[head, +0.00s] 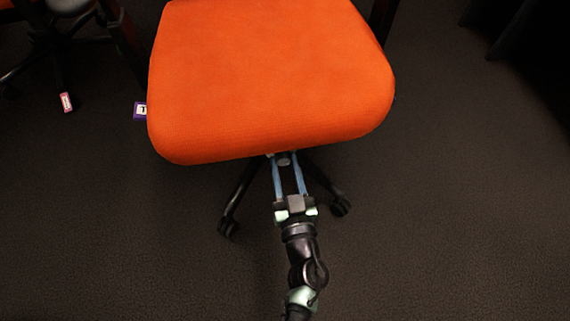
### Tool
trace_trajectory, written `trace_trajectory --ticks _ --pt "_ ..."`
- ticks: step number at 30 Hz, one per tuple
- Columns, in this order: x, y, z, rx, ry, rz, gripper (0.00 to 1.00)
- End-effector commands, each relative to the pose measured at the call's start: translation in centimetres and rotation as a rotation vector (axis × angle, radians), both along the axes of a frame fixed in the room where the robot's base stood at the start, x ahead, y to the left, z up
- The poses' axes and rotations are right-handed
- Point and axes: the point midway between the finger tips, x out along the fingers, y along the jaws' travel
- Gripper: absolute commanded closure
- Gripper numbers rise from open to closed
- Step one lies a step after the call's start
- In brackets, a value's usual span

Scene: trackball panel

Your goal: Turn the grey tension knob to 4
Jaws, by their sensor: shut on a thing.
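The grey tension knob (284,158) shows as a small piece just below the front edge of the orange chair seat (270,80). Most of it is hidden under the seat and between my fingers. My gripper (285,162) reaches up from the bottom of the head view, with its two long blue fingers around the knob, one on each side. It is shut on the knob. The numbers on the knob and its pointer cannot be read here.
Dark chair legs with casters (229,227) spread on both sides of my gripper. A pink item (67,102) lies on the carpet near another chair. The carpet at right is clear.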

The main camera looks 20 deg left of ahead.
Motion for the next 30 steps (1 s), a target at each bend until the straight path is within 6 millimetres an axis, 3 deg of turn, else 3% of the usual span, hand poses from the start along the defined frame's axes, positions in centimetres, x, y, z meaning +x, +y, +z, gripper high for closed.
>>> trace_trajectory --ticks 14,30 --pt "-0.05 -0.01 0.04 -0.048 -0.031 0.0 1.0" --pt "-0.09 0.03 0.02 -0.411 -0.277 0.001 1.0"
